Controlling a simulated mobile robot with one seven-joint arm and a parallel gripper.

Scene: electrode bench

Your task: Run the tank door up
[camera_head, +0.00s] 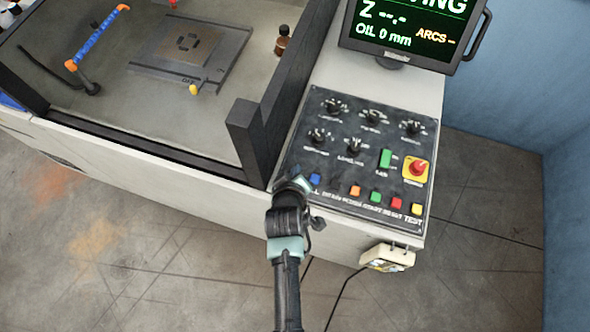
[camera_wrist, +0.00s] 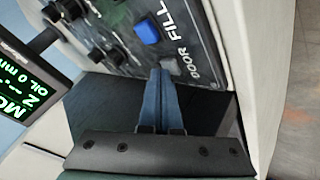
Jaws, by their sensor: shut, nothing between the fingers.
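The control panel (camera_head: 335,160) lies on the right of the machine. In the wrist view a small grey button (camera_wrist: 170,66) sits beside the word DOOR, next to the blue button (camera_wrist: 147,31) beside FILL. My gripper (camera_wrist: 162,73) is shut and empty, its fingertips right at the grey button; I cannot tell whether they touch it.
The screen (camera_head: 410,30) shows OIL 0 mm. A red stop knob (camera_head: 418,168) on yellow, a green switch (camera_head: 385,158) and several coloured buttons share the panel. A dark post (camera_head: 250,135) stands left of the panel. A pendant (camera_head: 388,258) hangs on the front.

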